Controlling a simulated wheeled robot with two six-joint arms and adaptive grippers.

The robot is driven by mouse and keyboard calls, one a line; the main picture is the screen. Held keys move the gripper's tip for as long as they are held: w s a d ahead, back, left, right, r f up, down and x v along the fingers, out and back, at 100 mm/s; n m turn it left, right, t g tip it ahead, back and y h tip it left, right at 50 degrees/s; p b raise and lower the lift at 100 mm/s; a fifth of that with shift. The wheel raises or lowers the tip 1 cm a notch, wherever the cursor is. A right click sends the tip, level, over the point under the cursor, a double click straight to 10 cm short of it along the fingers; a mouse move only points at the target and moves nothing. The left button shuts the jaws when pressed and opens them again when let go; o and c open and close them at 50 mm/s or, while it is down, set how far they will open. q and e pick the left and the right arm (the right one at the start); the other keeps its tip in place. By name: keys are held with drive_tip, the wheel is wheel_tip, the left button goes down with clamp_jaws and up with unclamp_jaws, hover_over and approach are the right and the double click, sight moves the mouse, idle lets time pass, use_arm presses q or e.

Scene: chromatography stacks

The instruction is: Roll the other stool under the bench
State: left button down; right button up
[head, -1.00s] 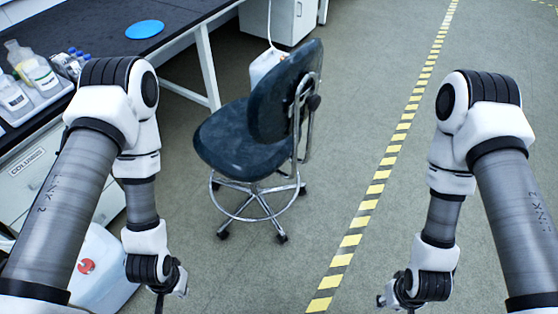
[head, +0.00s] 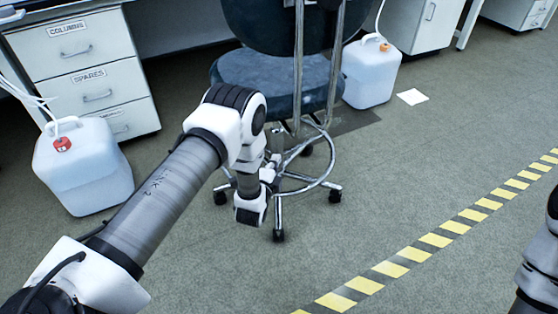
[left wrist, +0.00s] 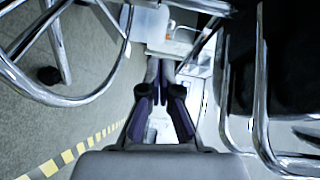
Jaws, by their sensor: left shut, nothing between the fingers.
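One stool shows, with a dark blue seat (head: 270,80), a backrest, chrome posts, a foot ring and castors. It stands upright on the floor in front of the bench (head: 60,6), its backrest towards me. My left gripper (head: 250,210) is low in front of the stool's base, by the foot ring; contact cannot be told. In the left wrist view my left gripper (left wrist: 163,72) is shut and empty, with the chrome foot ring (left wrist: 60,95) at left and chrome posts (left wrist: 262,100) at right. My right arm shows only at the right edge; its gripper is out of frame.
A white drawer unit (head: 85,75) stands under the bench at left, with a white jug (head: 85,165) before it. Another jug (head: 370,72) stands right of the stool, near a white paper (head: 412,97). Yellow-striped tape (head: 435,240) crosses open floor at right.

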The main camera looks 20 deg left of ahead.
use_arm(q)
drive_tip(key=w+f+t, duration=0.1)
drive_tip(key=m+b, duration=0.1)
drive_tip(key=b, duration=0.5)
approach(278, 130)
drive_tip(key=w+d+r, duration=0.1)
drive_tip(key=w+d, duration=0.2)
drive_tip(key=shift+y, duration=0.3)
drive_tip(key=w+b, duration=0.1)
drive_tip(key=w+a, duration=0.1)
drive_tip(key=w+a+b, duration=0.1)
drive_tip(key=shift+w+a+r+b, duration=0.2)
drive_tip(key=shift+a+r+b, duration=0.05)
drive_tip(key=shift+r+b, duration=0.05)
drive_tip(key=shift+w+a+r, duration=0.15)
drive_tip(key=shift+w+a, duration=0.1)
drive_tip(key=shift+a, duration=0.05)
use_arm(e)
wheel_tip(278, 130, down, 11)
drive_tip(key=shift+w+r, duration=0.15)
drive_tip(key=shift+w, duration=0.05)
use_arm(q)
drive_tip(key=shift+r, duration=0.15)
use_arm(e)
drive_tip(key=shift+r, duration=0.1)
